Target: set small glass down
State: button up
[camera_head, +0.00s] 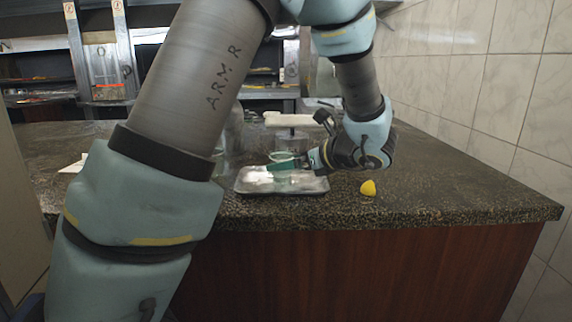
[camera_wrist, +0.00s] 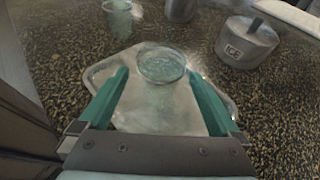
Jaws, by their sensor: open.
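A small clear glass (camera_wrist: 162,66) stands on a shiny metal tray (camera_wrist: 222,78). In the wrist view it is upright between and just beyond my gripper's teal fingertips. My gripper (camera_wrist: 162,92) is open, with a gap between each finger and the glass. In the head view my gripper (camera_head: 292,164) reaches in from the right over the tray (camera_head: 250,187), and the glass (camera_head: 281,157) is partly hidden by the fingers.
A yellow lemon piece (camera_head: 368,188) lies on the speckled counter (camera_head: 450,195) right of the tray. A lidded metal pot marked ICE (camera_wrist: 246,45), another glass (camera_wrist: 118,18) and a metal cup (camera_wrist: 180,8) stand beyond the tray. The counter's right side is clear.

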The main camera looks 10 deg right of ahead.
jog(key=v, duration=1)
jog(key=shift+s+d+r+b, duration=0.15)
jog(key=shift+s+d+b, duration=0.1)
jog(key=shift+b, duration=0.1)
